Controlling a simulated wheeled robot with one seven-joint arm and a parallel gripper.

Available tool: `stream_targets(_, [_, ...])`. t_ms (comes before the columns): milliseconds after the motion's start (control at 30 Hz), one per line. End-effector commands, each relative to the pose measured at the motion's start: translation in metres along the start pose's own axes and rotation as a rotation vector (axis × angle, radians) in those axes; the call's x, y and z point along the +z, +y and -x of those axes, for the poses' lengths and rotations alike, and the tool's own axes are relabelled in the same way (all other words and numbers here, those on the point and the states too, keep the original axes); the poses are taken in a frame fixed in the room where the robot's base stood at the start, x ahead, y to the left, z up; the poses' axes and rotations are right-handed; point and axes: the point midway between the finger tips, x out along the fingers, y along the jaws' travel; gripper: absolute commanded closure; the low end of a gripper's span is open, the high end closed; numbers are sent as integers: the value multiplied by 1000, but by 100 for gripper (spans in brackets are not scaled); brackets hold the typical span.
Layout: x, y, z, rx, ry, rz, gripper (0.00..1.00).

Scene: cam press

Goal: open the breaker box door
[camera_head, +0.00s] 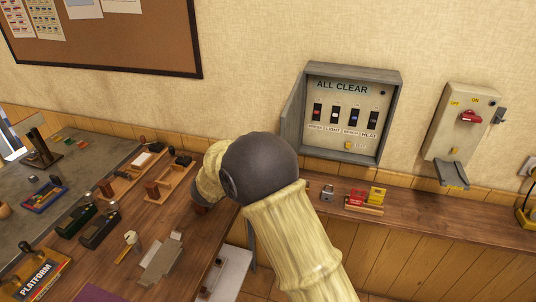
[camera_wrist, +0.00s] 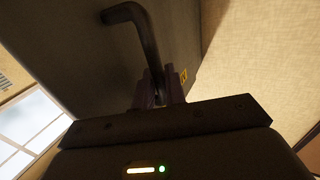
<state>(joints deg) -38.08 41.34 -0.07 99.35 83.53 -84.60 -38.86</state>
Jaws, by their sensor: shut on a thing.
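The grey breaker box (camera_head: 392,112) hangs on the wall in the head view. Its door (camera_head: 293,118) stands swung out on the left side, seen nearly edge-on, so the panel inside (camera_head: 350,88) with its row of switches is in plain sight. In the wrist view the door's outer face (camera_wrist: 85,60) fills the upper left, with a dark bent handle (camera_wrist: 146,38) on it. My gripper (camera_wrist: 160,90) is shut on the lower part of this handle. In the head view my arm hides the gripper and the handle.
A grey switch box (camera_head: 463,125) with a red switch hangs to the right. A padlock (camera_head: 328,193) and red and yellow tags (camera_head: 366,196) stand on the wooden ledge below. The bench (camera_head: 130,215) at left holds several tools and parts.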

Motion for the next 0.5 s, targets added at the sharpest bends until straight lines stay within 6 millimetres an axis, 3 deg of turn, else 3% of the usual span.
stream_targets(500, [-2, -1, -6, 10, 4, -2, 100])
